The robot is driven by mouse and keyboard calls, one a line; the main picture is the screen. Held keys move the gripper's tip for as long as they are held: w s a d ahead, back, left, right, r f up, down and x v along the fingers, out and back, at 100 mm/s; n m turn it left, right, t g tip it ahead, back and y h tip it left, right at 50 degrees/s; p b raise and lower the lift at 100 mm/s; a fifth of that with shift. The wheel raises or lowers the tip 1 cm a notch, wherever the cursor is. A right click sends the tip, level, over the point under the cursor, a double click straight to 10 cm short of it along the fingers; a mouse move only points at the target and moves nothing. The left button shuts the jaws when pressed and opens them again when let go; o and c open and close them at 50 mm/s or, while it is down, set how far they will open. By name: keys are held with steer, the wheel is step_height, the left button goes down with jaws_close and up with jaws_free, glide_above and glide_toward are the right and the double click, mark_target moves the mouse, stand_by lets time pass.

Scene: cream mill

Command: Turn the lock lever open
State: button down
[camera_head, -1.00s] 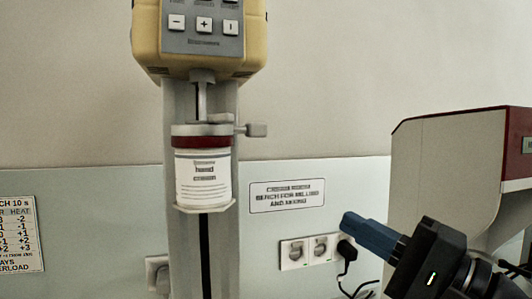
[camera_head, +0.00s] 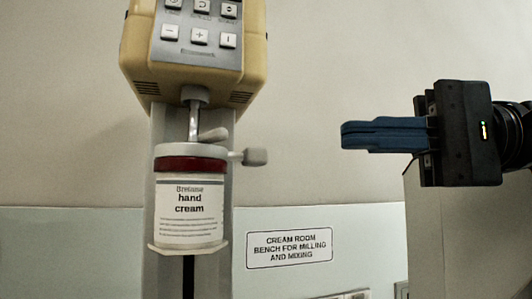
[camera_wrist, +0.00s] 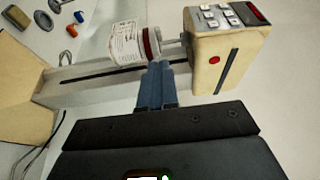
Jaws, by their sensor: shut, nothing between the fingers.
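The mixing machine has a cream-coloured head (camera_head: 195,60) with grey keys. Below it a white hand cream jar (camera_head: 188,207) with a dark red band sits upright on a small shelf.
A bench sign (camera_head: 290,247) is on the wall panel at lower right. A pale cabinet (camera_head: 424,235) stands under my wrist at right. The space between my fingertips and the knob is clear. Small blue and orange items lie at upper left in the wrist view.

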mark_target(228, 132)
steer(key=shift+s, duration=0.15)
steer(key=a+p, duration=0.1)
steer(key=a, duration=0.9)
steer(key=shift+w+p, duration=0.3)
steer(key=shift+w, duration=0.1)
steer(key=shift+s+a+r+p, duration=0.1)
steer(key=shift+s+a+p, duration=0.1)
steer(key=shift+s+p, duration=0.35)
steer(key=shift+s+a+p, duration=1.65)
steer(key=shift+a+p, duration=0.25)
steer(key=shift+p, duration=1)
